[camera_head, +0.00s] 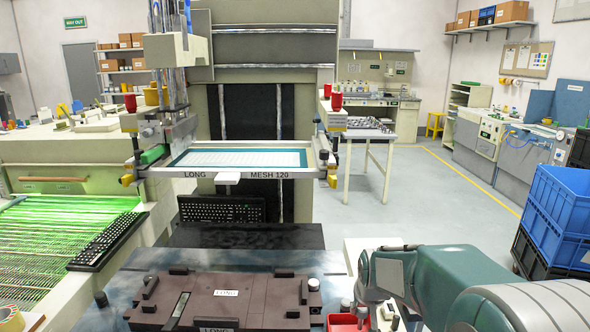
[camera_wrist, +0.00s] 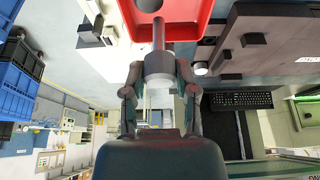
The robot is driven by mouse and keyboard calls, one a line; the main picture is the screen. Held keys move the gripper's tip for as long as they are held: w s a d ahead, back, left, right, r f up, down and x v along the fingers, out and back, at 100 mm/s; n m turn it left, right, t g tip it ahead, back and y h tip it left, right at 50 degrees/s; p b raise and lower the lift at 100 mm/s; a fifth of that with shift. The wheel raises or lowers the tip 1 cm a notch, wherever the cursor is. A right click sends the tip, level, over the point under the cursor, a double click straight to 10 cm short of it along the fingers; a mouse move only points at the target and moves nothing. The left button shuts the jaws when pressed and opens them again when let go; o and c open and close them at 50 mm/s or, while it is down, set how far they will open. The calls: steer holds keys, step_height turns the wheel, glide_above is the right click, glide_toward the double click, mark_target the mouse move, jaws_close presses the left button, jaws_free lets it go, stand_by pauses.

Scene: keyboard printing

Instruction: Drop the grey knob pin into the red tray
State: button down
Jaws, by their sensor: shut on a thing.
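In the wrist view my gripper (camera_wrist: 158,88) is shut on the grey knob pin (camera_wrist: 158,66), with one finger on each side of its wide light-grey head. The pin's thin dark shaft points away from the fingers and overlaps the red tray (camera_wrist: 200,22). I cannot tell the height between the shaft and the tray floor. In the head view a small part of the red tray (camera_head: 337,325) shows at the bottom edge, beside my arm. Small grey cylinders show at the tray there; I cannot tell which one is held. My fingers are not clear in that view.
A dark brown fixture (camera_head: 205,298) labelled LONG lies left of the tray, with another grey knob (camera_head: 313,284) on its right side. A screen frame (camera_head: 240,174) stands behind it. Black keyboards (camera_head: 220,208) lie farther back. Blue crates (camera_head: 560,215) stand at the right.

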steer(key=shift+c, duration=1.5)
jaws_free()
steer(key=shift+d, duration=0.35)
steer(key=shift+a, duration=0.2)
steer(key=shift+r, duration=0.1)
steer(key=shift+s+r, duration=0.1)
steer(key=shift+r, duration=0.25)
steer(key=v, duration=1.1)
steer(key=shift+s, duration=0.15)
